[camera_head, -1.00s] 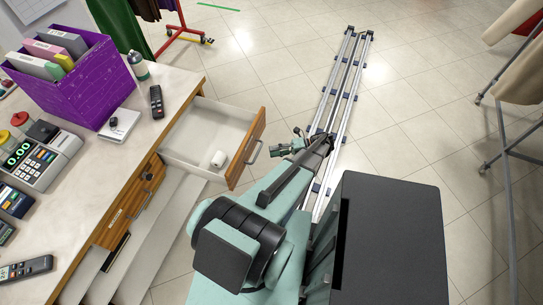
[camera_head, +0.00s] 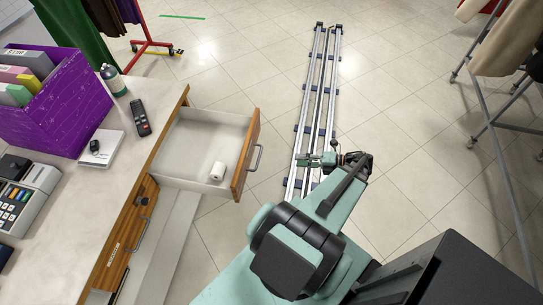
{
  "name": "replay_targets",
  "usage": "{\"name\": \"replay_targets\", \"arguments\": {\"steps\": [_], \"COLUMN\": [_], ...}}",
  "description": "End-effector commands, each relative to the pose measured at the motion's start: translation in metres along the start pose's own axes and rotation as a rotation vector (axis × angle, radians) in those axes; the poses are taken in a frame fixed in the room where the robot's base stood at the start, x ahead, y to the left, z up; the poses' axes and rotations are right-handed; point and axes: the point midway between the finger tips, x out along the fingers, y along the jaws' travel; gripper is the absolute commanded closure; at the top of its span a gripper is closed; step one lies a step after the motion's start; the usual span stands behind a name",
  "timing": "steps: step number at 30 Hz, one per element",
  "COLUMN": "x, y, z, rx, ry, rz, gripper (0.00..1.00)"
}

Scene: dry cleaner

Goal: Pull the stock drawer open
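The stock drawer (camera_head: 207,138) sticks well out of the counter, with a white inside and a wooden front (camera_head: 246,156). A metal bar handle (camera_head: 256,157) is on its front. A small white roll (camera_head: 218,170) lies inside near the front. My gripper (camera_head: 310,160) is to the right of the handle, over the rail, with clear space between them. It is small and partly blends with the rail, so its fingers cannot be made out well.
The counter (camera_head: 85,205) holds a purple box (camera_head: 62,115) of files, a remote (camera_head: 141,117), a bottle (camera_head: 113,80) and a card terminal. A lower drawer (camera_head: 130,240) with a handle is below the top. Clothes racks (camera_head: 490,120) stand at right. The tiled floor between is clear.

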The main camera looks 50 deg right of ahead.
Motion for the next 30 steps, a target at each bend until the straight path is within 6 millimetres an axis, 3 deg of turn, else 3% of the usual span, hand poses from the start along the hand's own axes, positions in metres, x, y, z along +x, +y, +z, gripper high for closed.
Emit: {"name": "replay_targets", "arguments": {"steps": [8,30], "x": [0.029,0.147], "y": [0.001,0.000], "z": [0.000,0.001], "rx": [0.007,0.005], "ry": [0.000,0.000], "rz": [-0.002,-0.002], "gripper": [0.64,0.64]}}
